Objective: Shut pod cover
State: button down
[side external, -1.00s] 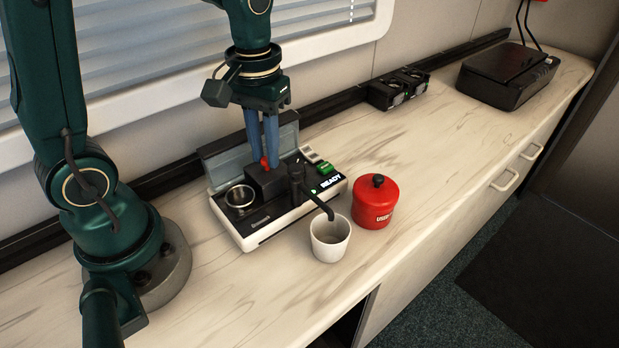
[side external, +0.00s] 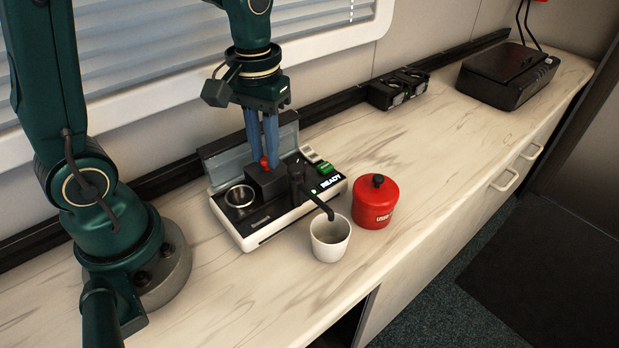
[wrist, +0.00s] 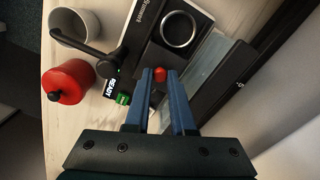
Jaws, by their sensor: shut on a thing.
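The coffee machine (side external: 262,230) is white and black and stands on the counter, with a READY display. A black block (side external: 266,183), which looks like the pod cover, sits low on its deck beside a round metal cup well (side external: 240,197). My gripper (side external: 264,160) points down over the block, its blue fingers closed on the small red knob (wrist: 159,74) on top. The fingertips also show around the knob in the wrist view (wrist: 160,80). Whether the block is fully seated cannot be told. A grey panel (side external: 222,152) stands raised at the machine's back.
A white cup (side external: 330,252) stands under the black spout (side external: 316,203). A red lidded canister (side external: 374,212) stands just right of it. A black twin-dial device (side external: 399,89) and a black box (side external: 508,75) are farther back. The counter's middle right is clear.

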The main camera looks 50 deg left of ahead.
jog(key=shift+s, duration=2.9)
jog(key=c, duration=0.8)
grip_release()
jog(key=shift+o, duration=0.2)
notch_tip(320, 180, up, 5)
jog(key=shift+r, duration=0.1)
